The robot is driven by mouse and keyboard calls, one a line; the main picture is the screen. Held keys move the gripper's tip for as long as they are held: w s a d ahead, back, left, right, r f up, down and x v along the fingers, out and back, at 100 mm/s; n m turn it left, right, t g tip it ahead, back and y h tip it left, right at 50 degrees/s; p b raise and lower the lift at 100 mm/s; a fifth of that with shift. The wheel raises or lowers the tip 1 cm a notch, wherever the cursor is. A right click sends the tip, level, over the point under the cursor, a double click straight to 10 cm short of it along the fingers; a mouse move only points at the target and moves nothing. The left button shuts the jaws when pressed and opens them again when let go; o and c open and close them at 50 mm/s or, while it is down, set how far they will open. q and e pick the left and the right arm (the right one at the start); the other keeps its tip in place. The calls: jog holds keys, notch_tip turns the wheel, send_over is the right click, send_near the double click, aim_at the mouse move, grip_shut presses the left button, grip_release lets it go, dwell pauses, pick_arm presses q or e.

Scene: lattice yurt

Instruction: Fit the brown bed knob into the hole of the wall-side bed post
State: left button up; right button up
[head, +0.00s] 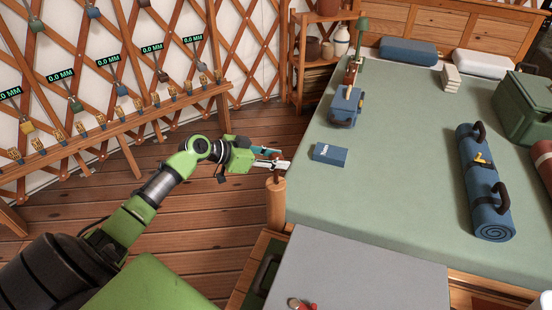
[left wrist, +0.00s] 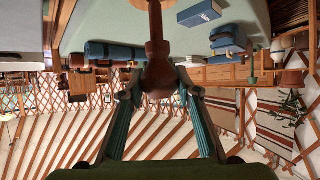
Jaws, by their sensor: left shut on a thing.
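The brown bed knob (left wrist: 158,72) is between the two fingers of my left gripper (left wrist: 158,92) in the left wrist view, its narrow stem pointing away from the palm. In the head view my left gripper (head: 280,164) is shut on the knob right above the wall-side bed post (head: 276,205). Only a little dark brown of the knob (head: 277,178) shows between fingers and post top. My right gripper is out of view.
The green bed (head: 390,170) lies right of the post, with a blue book (head: 330,154), a blue box (head: 345,106) and a rolled blue mat (head: 484,185) on it. A grey surface (head: 360,275) is in front. A rail with padlocks (head: 120,125) runs along the lattice wall.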

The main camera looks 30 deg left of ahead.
aim_at(276, 171)
pick_arm(q)
jog(key=shift+f+b, duration=0.45)
jog(key=shift+f, duration=0.2)
jog(key=shift+f+b, duration=0.3)
jog(key=shift+f, duration=0.35)
jog(key=shift+f+b, duration=1.2)
jog(key=shift+b, duration=0.2)
jog(key=o, duration=1.2)
